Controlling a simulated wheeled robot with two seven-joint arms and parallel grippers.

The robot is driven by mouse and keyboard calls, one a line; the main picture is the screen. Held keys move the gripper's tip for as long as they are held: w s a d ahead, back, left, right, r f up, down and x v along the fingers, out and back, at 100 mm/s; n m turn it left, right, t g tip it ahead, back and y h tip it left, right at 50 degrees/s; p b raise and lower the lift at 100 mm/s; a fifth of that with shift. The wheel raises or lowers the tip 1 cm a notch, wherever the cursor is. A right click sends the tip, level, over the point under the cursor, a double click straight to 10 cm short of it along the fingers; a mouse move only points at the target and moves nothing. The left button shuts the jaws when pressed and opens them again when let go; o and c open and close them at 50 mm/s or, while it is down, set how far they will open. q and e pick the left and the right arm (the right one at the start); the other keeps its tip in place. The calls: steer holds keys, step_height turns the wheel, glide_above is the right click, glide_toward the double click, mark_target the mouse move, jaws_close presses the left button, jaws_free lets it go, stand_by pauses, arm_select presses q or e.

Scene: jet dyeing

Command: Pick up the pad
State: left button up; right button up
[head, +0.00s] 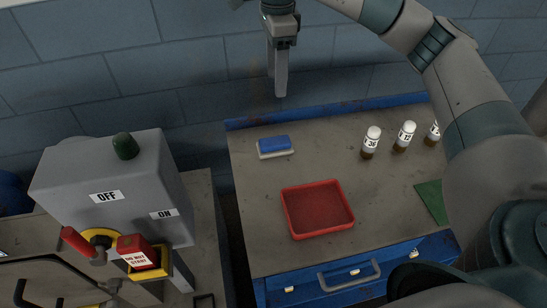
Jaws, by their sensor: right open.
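A small blue pad (274,142) lies on a pale, flat base (275,154) near the back left of the workbench top (330,150). A flat green piece (431,199) lies at the right side of the bench, partly hidden by my right arm; I cannot tell whether it is also a pad. My right gripper (280,94) hangs pointing down above the bench's back edge, above the blue pad in the picture and apart from it. It is open and empty, seen nearly edge-on. My left gripper is not in view.
A red tray (317,235) sits at the front middle of the bench. Several labelled, white-capped bottles (371,142) stand at the back right. A blue drawer (347,280) is below. A grey switch box (115,188) with a red lever and tag stands left.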

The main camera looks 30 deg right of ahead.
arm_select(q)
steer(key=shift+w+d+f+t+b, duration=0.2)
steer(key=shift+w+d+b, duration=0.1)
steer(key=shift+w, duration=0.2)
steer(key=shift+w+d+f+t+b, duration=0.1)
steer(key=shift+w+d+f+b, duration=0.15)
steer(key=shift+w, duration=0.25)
arm_select(e)
step_height(320, 180, down, 2)
steer(key=shift+f, duration=0.1)
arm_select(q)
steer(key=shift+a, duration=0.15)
arm_select(e)
steer(key=shift+f, duration=0.1)
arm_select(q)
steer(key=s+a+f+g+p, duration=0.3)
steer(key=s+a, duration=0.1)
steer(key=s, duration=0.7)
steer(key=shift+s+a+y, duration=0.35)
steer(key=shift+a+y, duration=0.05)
arm_select(e)
glide_above(276, 140)
step_height(276, 140, down, 12)
steer(key=shift+f, duration=0.1)
arm_select(q)
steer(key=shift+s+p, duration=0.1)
steer(key=shift+p, duration=0.35)
arm_select(e)
steer(key=shift+f, duration=0.1)
